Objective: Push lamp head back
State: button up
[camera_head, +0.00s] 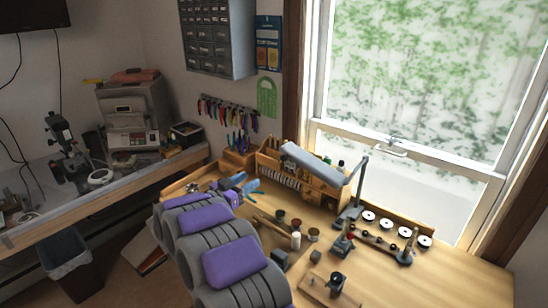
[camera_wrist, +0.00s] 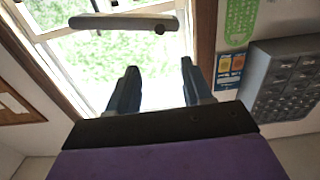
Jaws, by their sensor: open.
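The desk lamp has a long grey head (camera_head: 314,165) held over the workbench by a thin dark arm (camera_head: 359,178), with its base near the window sill. In the wrist view the lamp head (camera_wrist: 125,21) is a pale bar near the top, with a dark round knob at its right end. My gripper (camera_head: 243,184) is left of the lamp head, above the bench. In the wrist view my gripper (camera_wrist: 158,85) shows two blue fingers spread apart with nothing between them. A visible gap separates the fingertips from the lamp head.
The workbench (camera_head: 440,275) holds a wooden organizer (camera_head: 268,160), small jars (camera_head: 296,240), tools and a row of white discs (camera_head: 386,223). The window (camera_head: 420,80) is behind the lamp. A drawer cabinet (camera_head: 212,38) hangs on the wall. The front right of the bench is clear.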

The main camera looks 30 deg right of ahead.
aim_at(282, 159)
jog(key=b+x, duration=0.1)
jog(key=x, duration=1.3)
jog(key=shift+d+f+b, duration=0.2)
jog(key=shift+d+b, duration=0.1)
jog(key=shift+d, duration=0.1)
jog(key=shift+w+d+r, duration=0.2)
jog(key=shift+w+d, duration=0.3)
jog(key=shift+d+f, duration=0.1)
jog(key=shift+d, duration=0.6)
jog(key=shift+c, duration=1.3)
jog(key=shift+a, duration=0.3)
jog(key=c, duration=0.5)
grip_shut()
